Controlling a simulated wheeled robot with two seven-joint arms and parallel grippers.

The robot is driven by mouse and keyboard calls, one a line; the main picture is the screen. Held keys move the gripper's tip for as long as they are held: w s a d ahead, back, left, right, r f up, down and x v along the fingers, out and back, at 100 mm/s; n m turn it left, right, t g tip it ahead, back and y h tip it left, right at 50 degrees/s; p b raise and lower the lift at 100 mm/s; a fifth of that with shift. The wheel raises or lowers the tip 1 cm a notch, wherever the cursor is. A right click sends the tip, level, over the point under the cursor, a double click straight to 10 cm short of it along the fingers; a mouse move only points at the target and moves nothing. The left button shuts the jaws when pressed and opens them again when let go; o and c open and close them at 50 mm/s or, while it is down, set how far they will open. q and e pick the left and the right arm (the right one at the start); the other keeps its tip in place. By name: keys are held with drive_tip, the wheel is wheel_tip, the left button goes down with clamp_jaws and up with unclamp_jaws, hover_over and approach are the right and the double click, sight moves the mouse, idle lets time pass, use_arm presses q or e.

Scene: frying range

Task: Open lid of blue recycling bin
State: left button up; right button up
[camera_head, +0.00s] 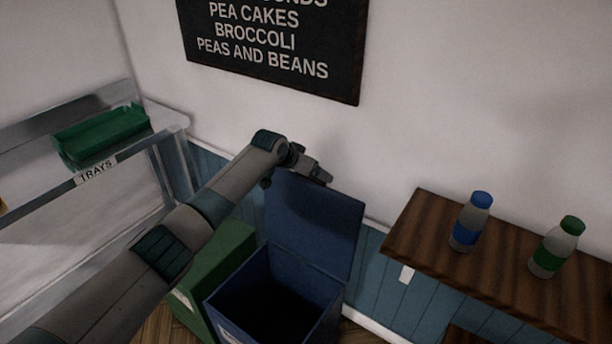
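The blue recycling bin (329,324) stands on the floor against the wall. Its lid (318,229) is raised upright at the back, and the dark inside of the bin is open to view. My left arm reaches in from the lower left, across the green bin. My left gripper (322,174) is at the top edge of the raised lid, near its upper left corner. Whether it touches the lid, and whether its fingers are open or shut, I cannot tell. My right gripper is not in view.
A green bin (222,262) stands left of the blue bin, partly behind my arm. A metal rack labelled TRAYS holds a green tray (100,135). A wooden shelf (424,232) at right holds a blue-capped bottle (470,222) and a green-capped bottle (554,248).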

use_arm(q)
drive_tip(key=shift+w+d+r, duration=0.2)
drive_tip(key=shift+w+d, duration=0.05)
drive_tip(key=shift+w, duration=0.1)
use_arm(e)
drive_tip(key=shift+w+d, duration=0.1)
use_arm(q)
drive_tip(key=o, duration=1.4)
drive_tip(key=shift+s, duration=0.1)
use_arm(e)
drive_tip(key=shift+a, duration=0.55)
use_arm(q)
drive_tip(key=shift+f, duration=0.1)
drive_tip(key=shift+s+a, duration=0.1)
drive_tip(key=shift+a, duration=0.05)
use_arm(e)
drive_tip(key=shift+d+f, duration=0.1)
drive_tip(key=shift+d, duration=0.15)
